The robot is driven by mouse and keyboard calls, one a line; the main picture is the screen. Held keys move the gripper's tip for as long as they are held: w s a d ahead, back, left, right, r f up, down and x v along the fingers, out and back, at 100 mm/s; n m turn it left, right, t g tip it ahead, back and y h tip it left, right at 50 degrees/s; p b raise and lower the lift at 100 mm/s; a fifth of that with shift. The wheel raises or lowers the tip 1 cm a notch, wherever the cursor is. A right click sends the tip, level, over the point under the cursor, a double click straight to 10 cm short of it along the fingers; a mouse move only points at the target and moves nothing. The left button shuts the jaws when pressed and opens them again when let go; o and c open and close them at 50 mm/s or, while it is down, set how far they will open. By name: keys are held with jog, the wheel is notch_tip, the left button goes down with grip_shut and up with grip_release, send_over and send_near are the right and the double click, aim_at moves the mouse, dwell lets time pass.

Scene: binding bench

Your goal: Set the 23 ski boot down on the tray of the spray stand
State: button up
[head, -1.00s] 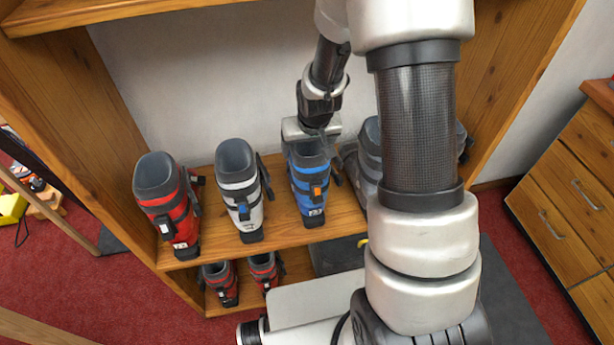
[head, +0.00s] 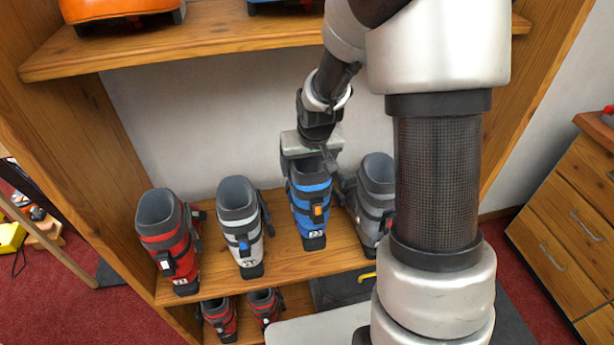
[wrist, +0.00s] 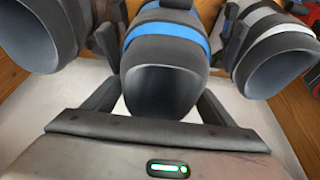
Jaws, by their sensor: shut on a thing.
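The blue ski boot (head: 312,205), with an orange buckle and a toe label that seems to read 23, is upright at the middle shelf of the rack. My gripper (head: 312,160) is shut on its upper cuff from above and behind. In the wrist view the boot's dark open top (wrist: 160,90) faces the camera, with a finger on each side. Its toe sits farther from the shelf's front edge than its neighbours' toes; I cannot tell whether the sole clears the board. The spray stand and its tray are not in view.
A red boot (head: 168,240) and a white boot (head: 240,228) stand to the left. A grey boot (head: 372,200) stands close on the right, partly behind my arm. An upper shelf (head: 220,45) lies above. A drawer cabinet (head: 570,210) stands far right.

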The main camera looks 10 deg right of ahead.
notch_tip(320, 180, up, 6)
jog(key=p, duration=0.2)
dwell(0.5)
jog(key=s+b, duration=1.7)
jog(key=s, duration=1.6)
dwell(0.5)
